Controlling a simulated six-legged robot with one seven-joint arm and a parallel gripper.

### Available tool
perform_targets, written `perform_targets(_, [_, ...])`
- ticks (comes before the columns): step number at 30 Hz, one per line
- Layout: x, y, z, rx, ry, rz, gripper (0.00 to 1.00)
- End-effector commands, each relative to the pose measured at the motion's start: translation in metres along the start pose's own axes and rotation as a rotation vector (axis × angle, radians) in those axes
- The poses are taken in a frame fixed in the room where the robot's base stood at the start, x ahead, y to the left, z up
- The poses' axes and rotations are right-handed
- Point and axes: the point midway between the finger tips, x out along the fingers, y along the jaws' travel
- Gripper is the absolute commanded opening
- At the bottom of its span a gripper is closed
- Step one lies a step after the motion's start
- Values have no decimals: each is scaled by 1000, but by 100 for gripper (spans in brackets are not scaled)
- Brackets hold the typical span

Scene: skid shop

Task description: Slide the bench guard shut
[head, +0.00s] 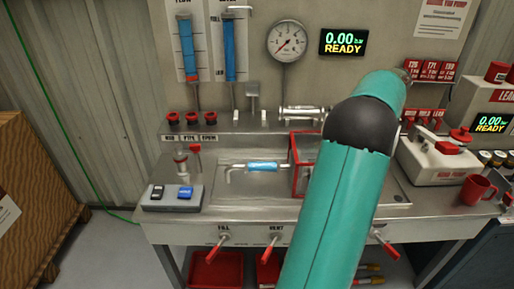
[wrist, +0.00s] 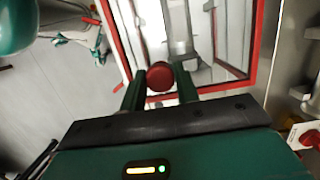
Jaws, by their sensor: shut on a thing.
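The bench guard (head: 294,165) is a red-framed clear panel box standing on the steel bench, partly hidden behind my arm in the head view. A blue-sleeved pipe piece (head: 262,166) lies on the bench to its left, outside the visible frame. In the wrist view the guard's red frame (wrist: 118,38) fills the upper middle, with clear panes and metal parts behind. My gripper (wrist: 160,80) is shut on a round red knob (wrist: 160,75) at the frame's near edge. My gripper is hidden behind my arm in the head view.
A switch box (head: 172,197) sits at the bench's left. A white hand pump (head: 440,160) and a red mug (head: 478,190) stand at the right. Red-handled valves (head: 225,238) line the front edge.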

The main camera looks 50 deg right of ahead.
Motion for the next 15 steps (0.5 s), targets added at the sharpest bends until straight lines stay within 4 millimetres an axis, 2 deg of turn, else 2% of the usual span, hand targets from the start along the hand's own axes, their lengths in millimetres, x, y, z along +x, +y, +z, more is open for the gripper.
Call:
perform_targets(2, [-1, 0, -1, 1, 4, -3, 18])
perform_targets(3, [-1, 0, -2, 2, 4, -3, 37])
perform_targets(6, [-1, 0, -1, 2, 3, -3, 55])
perform_targets(15, [-2, 0, -1, 1, 3, -2, 55])
